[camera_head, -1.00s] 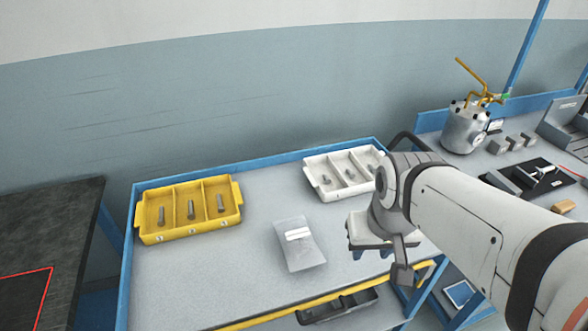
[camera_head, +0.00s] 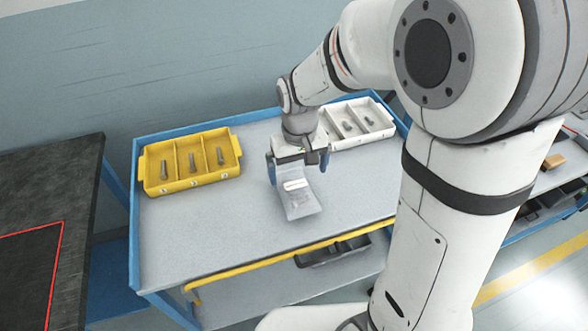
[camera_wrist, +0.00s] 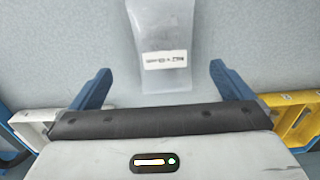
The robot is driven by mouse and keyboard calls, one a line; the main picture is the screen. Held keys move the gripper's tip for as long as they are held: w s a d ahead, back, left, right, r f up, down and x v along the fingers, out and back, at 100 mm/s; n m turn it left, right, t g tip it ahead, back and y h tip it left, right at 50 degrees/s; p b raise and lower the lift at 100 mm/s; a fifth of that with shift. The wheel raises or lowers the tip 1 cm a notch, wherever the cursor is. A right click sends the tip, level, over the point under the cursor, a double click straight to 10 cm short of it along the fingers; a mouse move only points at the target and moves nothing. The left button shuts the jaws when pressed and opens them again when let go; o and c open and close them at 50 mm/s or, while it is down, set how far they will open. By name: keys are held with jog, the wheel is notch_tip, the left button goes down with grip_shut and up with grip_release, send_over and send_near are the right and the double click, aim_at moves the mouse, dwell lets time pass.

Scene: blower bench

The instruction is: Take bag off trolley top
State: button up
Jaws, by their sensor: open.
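The bag (camera_head: 297,203) is clear and flat with a white label, and lies on the grey top of the trolley (camera_head: 225,232) between the two trays. My gripper (camera_head: 298,172) is above the far end of the bag, pointing down, with its blue fingers spread to either side. In the wrist view the bag (camera_wrist: 163,40) lies ahead, between and beyond the open fingers of my gripper (camera_wrist: 160,82). The fingers hold nothing. I cannot tell the exact height of the fingertips above the top.
A yellow tray (camera_head: 148,178) with bolts in compartments stands at the left of the trolley top. A white tray (camera_head: 371,141) with bolts stands at the back right, close to my gripper. A dark bench (camera_head: 75,190) is at the left. A yellow rail (camera_head: 290,247) runs along the front.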

aim_at(295, 184)
jog(key=f, duration=0.8)
jog(key=shift+a, duration=0.35)
jog(key=c, duration=1.4)
